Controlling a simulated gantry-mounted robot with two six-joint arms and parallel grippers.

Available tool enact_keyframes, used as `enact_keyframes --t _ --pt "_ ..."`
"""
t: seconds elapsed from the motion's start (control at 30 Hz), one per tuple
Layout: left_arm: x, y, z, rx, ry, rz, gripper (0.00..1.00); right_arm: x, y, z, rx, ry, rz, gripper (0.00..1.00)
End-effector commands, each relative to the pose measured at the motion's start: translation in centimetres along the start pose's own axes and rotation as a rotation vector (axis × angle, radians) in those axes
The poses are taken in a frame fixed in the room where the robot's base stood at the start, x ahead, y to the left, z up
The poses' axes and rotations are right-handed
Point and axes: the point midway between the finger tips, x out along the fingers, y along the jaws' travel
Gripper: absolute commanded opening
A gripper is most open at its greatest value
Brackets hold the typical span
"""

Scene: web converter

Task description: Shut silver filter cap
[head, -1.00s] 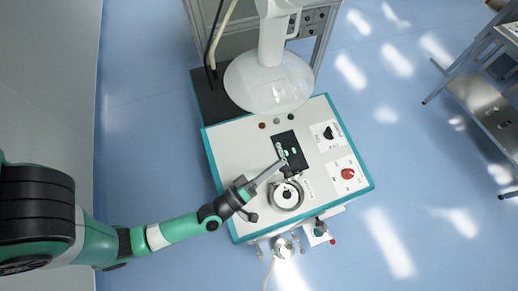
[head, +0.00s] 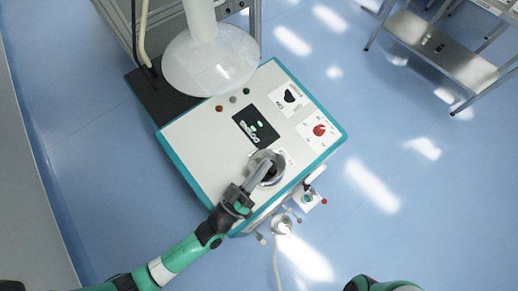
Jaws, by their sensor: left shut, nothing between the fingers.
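The silver round filter fitting (head: 277,175) is on the top of the white and teal machine, near its front edge. Its middle is largely hidden by my left gripper (head: 265,166), so I cannot tell how the cap sits. The left gripper comes in from the lower left. Its long grey fingers are shut with nothing between them, and their tips lie over the fitting in the picture. Whether they touch it is unclear. Only a green and black part of my right arm shows at the bottom edge; its gripper is out of view.
The machine top (head: 200,140) carries a dark display (head: 256,127), a black knob (head: 289,96) and a red knob (head: 319,130). A large pale dome (head: 210,65) stands behind. Fittings (head: 282,224) project from the front. A metal cart (head: 440,50) stands far right.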

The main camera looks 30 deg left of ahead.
Motion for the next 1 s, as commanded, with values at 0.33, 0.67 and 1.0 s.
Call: enact_keyframes --t 0.33,0.67,1.0 --pt "-0.1 -0.2 0.4 -0.001 0.0 0.0 0.0 -0.3 0.0 0.3 0.0 0.0 0.0 0.46" --pt "-0.1 -0.2 0.4 -0.001 0.0 -0.001 0.0 -0.3 0.0 0.3 0.0 0.0 0.0 0.46" --pt "1.4 1.5 -3.7 0.0 0.001 0.002 0.0 2.4 0.0 -2.2 0.0 0.0 0.0 0.46"
